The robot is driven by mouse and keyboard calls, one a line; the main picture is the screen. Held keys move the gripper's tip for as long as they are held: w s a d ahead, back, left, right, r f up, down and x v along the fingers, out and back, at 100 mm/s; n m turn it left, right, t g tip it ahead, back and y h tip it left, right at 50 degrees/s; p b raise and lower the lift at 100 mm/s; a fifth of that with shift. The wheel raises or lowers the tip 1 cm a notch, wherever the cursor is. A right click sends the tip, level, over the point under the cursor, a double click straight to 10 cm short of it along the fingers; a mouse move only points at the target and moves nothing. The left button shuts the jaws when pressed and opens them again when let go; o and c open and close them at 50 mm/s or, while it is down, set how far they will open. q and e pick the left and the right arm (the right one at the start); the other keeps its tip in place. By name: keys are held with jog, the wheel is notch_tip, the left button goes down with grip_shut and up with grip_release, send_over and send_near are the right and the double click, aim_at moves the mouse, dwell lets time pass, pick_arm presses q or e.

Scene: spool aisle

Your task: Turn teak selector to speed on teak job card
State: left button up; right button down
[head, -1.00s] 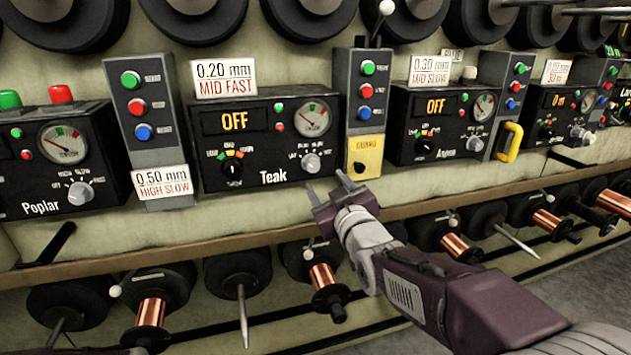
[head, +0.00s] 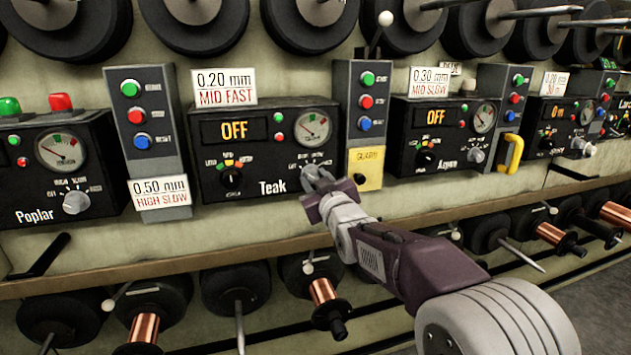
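The Teak panel (head: 205,185) is a black box with an orange OFF display (head: 234,130) and a round gauge (head: 313,128). Its job card (head: 224,87) stands on top and reads 0.20 mm, MID FAST. A black knob (head: 232,179) sits at the panel's lower left. The silver selector at the lower right is mostly covered by my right gripper (head: 318,180), whose fingertips are at it. I cannot tell whether the fingers are pressed on the selector or just around it, nor where its pointer stands. My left gripper is not in view.
A button column with a yellow GUARD plate (head: 365,168) is close right of my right gripper. Left is another button column (head: 146,122) with a 0.50 mm HIGH SLOW card (head: 160,197). The Poplar panel (head: 25,190) and Argon-like panel (head: 400,165) flank these. A rail (head: 200,255) and spools lie below.

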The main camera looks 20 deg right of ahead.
jog(key=shift+m, duration=0.3)
jog(key=m, duration=0.4)
jog(key=shift+m+p, duration=0.3)
jog(key=m, duration=0.5)
jog(key=shift+m+p, duration=0.3)
jog(key=shift+p, duration=0.1)
jog(key=m, duration=0.5)
jog(key=shift+p, duration=0.35)
jog(key=m, duration=0.5)
jog(key=shift+p, duration=0.3)
jog(key=c, duration=1)
grip_release()
jog(key=shift+o, duration=0.2)
